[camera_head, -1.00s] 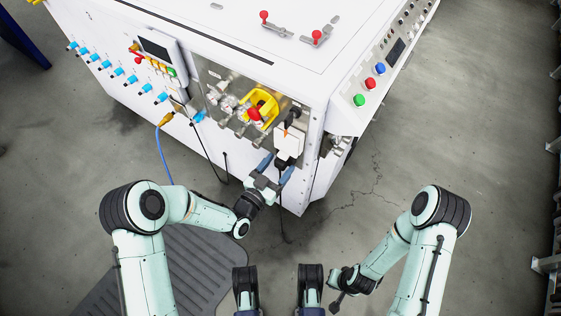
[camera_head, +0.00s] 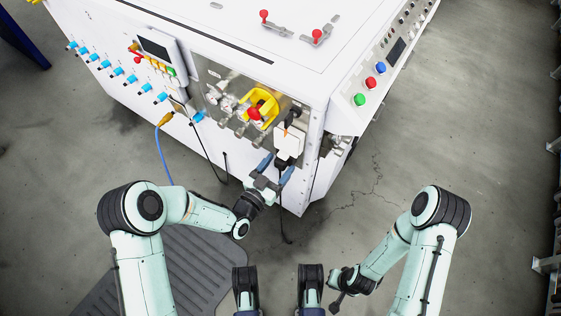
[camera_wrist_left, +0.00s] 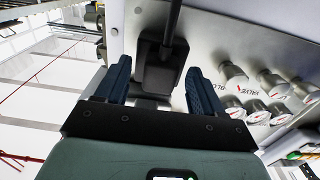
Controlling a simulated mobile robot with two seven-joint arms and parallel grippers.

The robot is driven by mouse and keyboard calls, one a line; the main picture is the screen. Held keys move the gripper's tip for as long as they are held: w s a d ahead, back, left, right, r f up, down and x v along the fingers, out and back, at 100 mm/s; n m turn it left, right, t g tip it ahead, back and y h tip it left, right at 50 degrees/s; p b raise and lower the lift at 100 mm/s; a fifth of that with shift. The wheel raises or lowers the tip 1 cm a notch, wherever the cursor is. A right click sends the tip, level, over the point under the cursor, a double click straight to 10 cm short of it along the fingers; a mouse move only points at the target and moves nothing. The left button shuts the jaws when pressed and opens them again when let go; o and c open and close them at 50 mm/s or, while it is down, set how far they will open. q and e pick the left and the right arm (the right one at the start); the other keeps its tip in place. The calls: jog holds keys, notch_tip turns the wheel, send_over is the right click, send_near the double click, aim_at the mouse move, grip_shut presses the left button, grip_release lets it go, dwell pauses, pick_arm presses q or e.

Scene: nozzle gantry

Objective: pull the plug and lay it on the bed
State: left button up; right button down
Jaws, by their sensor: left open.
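A black plug (camera_head: 282,160) sits at the lower end of a white socket box (camera_head: 289,138) on the front corner of the white machine. In the left wrist view the plug (camera_wrist_left: 160,66) shows as a dark block with a black cable running up from it. My left gripper (camera_head: 277,168) is open, its blue fingers on either side of the plug with gaps visible in the left wrist view (camera_wrist_left: 158,84). My right gripper (camera_head: 338,300) hangs low, far from the plug; its jaws are too small to read. I cannot tell which surface is the bed.
The machine's flat white top (camera_head: 225,38) holds two red-knobbed clamps. A yellow-ringed red knob (camera_head: 255,112) and metal fittings are left of the socket. A blue cable (camera_head: 163,150) hangs further left.

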pick_arm(q)
grip_shut()
jog(key=shift+s+a, duration=0.15)
jog(key=shift+p+v, duration=0.65)
jog(key=shift+v, duration=2.15)
